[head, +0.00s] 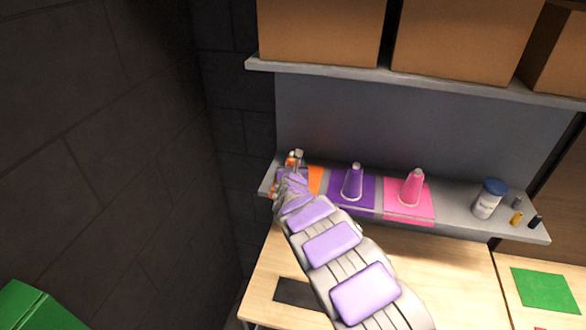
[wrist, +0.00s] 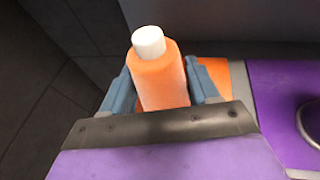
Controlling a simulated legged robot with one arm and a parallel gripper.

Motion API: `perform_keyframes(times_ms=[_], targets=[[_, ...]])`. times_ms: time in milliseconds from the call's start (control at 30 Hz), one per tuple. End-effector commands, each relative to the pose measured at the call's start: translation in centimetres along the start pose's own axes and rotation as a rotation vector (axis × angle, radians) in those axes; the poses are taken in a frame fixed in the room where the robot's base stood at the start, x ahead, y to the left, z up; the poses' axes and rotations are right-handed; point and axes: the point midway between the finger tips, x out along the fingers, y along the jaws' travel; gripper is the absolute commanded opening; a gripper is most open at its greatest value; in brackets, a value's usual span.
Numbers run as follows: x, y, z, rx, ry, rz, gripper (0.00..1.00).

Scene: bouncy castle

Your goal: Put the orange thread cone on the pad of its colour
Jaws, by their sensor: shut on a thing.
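My gripper (head: 294,165) is at the left end of the shelf, and its fingers also show in the wrist view (wrist: 163,85). It is shut on the orange thread cone (wrist: 160,78), which has a white top and stands roughly upright between the fingers. In the head view my gripper mostly hides the cone. The orange pad (head: 316,180) lies on the shelf there, partly hidden by my arm. In the wrist view the orange pad (wrist: 216,75) shows behind and right of the cone. I cannot tell whether the cone's base touches it.
A purple cone (head: 353,183) stands on a purple pad (head: 336,189), and a pink cone (head: 412,188) on a pink pad (head: 394,210). A white bottle (head: 488,199) and small items stand farther right. Cardboard boxes (head: 320,30) fill the upper shelf. A dark wall (head: 110,130) is at left.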

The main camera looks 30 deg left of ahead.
Motion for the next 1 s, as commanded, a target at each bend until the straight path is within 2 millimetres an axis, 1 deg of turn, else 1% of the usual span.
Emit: perform_keyframes(times_ms=[33,200,300,667,867,1000], targets=[[-0.1,0.0,-0.4,-0.002,0.007,0.002,0.62],[-0.4,-0.7,-0.2,0.002,0.005,0.001,0.79],[-0.5,-0.9,-0.1,0.003,0.004,0.0,0.86],[-0.3,0.1,-0.3,0.0,0.006,0.002,0.86],[-1.7,0.1,-0.1,-0.002,0.003,0.005,0.86],[-3.3,-0.7,-0.1,-0.004,0.003,-0.002,0.86]])
